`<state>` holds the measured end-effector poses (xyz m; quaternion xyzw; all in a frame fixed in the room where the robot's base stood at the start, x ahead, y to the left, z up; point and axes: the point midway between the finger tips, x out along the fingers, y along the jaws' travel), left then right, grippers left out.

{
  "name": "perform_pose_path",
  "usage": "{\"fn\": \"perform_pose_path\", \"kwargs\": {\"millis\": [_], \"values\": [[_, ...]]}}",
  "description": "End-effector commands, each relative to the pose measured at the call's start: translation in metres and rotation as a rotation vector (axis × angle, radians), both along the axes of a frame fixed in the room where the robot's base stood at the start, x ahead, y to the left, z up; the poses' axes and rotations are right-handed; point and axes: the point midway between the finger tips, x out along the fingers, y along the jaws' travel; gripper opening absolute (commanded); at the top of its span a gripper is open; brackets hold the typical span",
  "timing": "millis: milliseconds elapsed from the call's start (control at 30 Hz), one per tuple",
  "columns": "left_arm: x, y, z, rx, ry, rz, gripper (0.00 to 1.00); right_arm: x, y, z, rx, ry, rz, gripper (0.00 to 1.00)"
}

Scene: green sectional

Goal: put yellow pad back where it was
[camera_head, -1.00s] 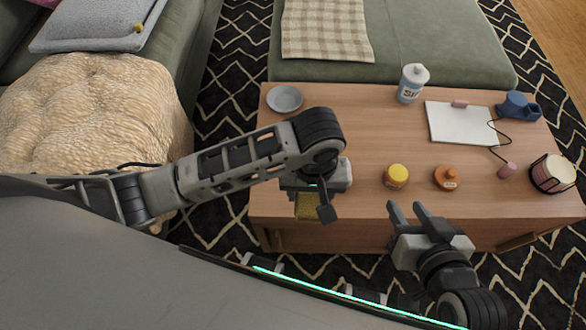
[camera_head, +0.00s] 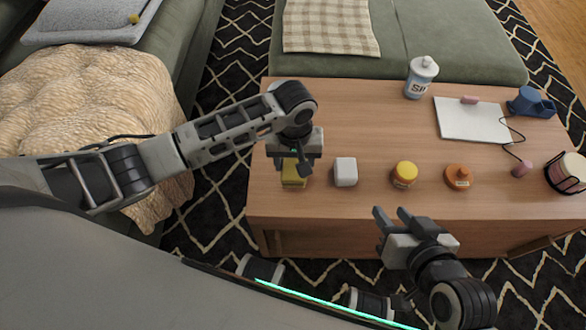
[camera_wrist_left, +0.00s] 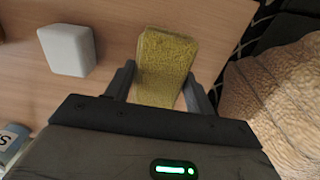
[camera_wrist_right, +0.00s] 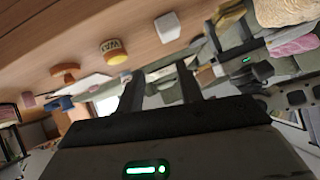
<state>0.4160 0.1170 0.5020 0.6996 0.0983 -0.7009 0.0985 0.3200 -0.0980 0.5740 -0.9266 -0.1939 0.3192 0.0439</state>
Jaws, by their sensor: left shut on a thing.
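The yellow pad (camera_head: 294,174) is a rough yellow block between the fingers of my left gripper (camera_head: 294,168), at the left end of the wooden table. In the left wrist view the pad (camera_wrist_left: 165,62) stands out between the two fingers, and my left gripper (camera_wrist_left: 162,88) is shut on it. Whether the pad touches the tabletop is hard to tell. My right gripper (camera_head: 391,215) is open and empty by the table's front edge. In the right wrist view its fingers (camera_wrist_right: 160,88) are apart with nothing between them.
On the table (camera_head: 330,125), a white block (camera_head: 345,172) stands just right of the pad. The table's back left is clear.

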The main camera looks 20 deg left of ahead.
Motion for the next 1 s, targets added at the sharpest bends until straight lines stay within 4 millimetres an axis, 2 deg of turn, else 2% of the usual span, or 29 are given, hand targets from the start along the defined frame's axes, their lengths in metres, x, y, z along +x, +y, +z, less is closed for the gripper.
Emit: {"fn": "perform_pose_path", "kwargs": {"millis": [233,400,633,667,700,733,1000], "values": [[0.004,0.004,-0.036,0.002,0.002,0.000,0.36,0.003,0.004,0.004,0.028,-0.067,0.001,0.36],[0.005,0.004,-0.037,0.000,-0.001,0.000,0.36,0.004,0.006,0.015,0.035,-0.094,0.007,0.36],[0.004,0.004,-0.040,0.000,-0.001,0.001,0.36,0.001,0.005,0.013,0.033,-0.085,0.008,0.36],[0.005,0.004,-0.039,0.000,-0.001,0.000,0.62,0.000,0.005,0.012,0.033,-0.085,0.008,0.36],[0.005,0.004,-0.039,0.000,-0.001,0.000,0.73,0.000,0.005,0.012,0.031,-0.083,0.008,0.36],[0.005,0.004,-0.039,0.000,-0.001,0.000,0.76,0.000,0.005,0.011,0.032,-0.081,0.008,0.36],[0.005,0.004,-0.038,0.001,-0.002,0.000,0.76,0.000,0.004,0.009,0.029,-0.077,0.007,0.36]]}}
